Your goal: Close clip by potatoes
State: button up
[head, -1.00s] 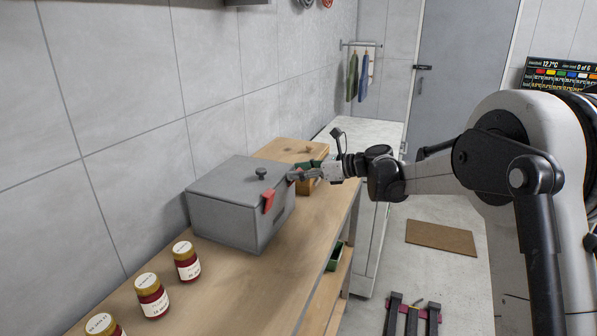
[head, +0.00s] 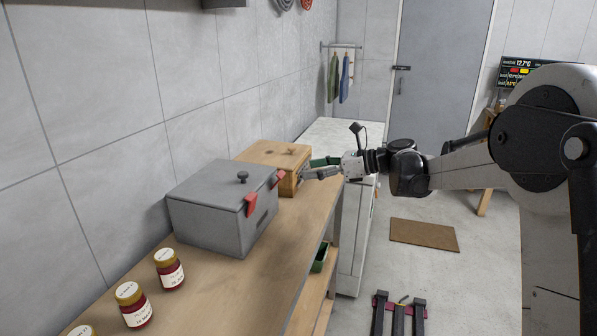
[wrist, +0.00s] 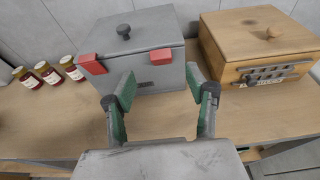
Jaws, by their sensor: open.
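A grey lidded box (head: 215,222) with a dark knob stands on the wooden bench. Two red clips sit along its lid's front edge: a near one (head: 251,205) and a far one (head: 278,178). In the wrist view, the left clip (wrist: 91,64) juts out from the lid edge, and the right clip (wrist: 163,56) sits flatter; whether either is fastened is unclear. My gripper (head: 308,174) is open and empty, in front of the box and apart from it. In the wrist view its fingers (wrist: 165,90) point toward the box's right part. No potatoes are visible.
A wooden box (head: 284,156) with a front latch (wrist: 268,74) stands right behind the grey box, close to my gripper. Several red jars (head: 170,270) stand at the near left. The bench front (wrist: 165,123) is bare. A brown mat (head: 424,235) lies on the floor.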

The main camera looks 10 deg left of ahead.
jog(key=shift+v, duration=0.8)
jog(key=m+g+h+p, duration=0.2)
jog(key=m+h+p, duration=1)
jog(key=m, duration=2.4)
send_near(281, 173)
jog(key=shift+y, duration=0.9)
jog(key=p+x, duration=0.1)
jog(key=x, duration=0.1)
jog(key=d+p+x, duration=0.1)
jog(key=x, duration=0.2)
jog(key=p+x, duration=0.1)
jog(key=x, duration=0.2)
jog(key=shift+d+f, duration=0.15)
jog(key=shift+f, duration=0.3)
jog(key=shift+c, duration=0.4)
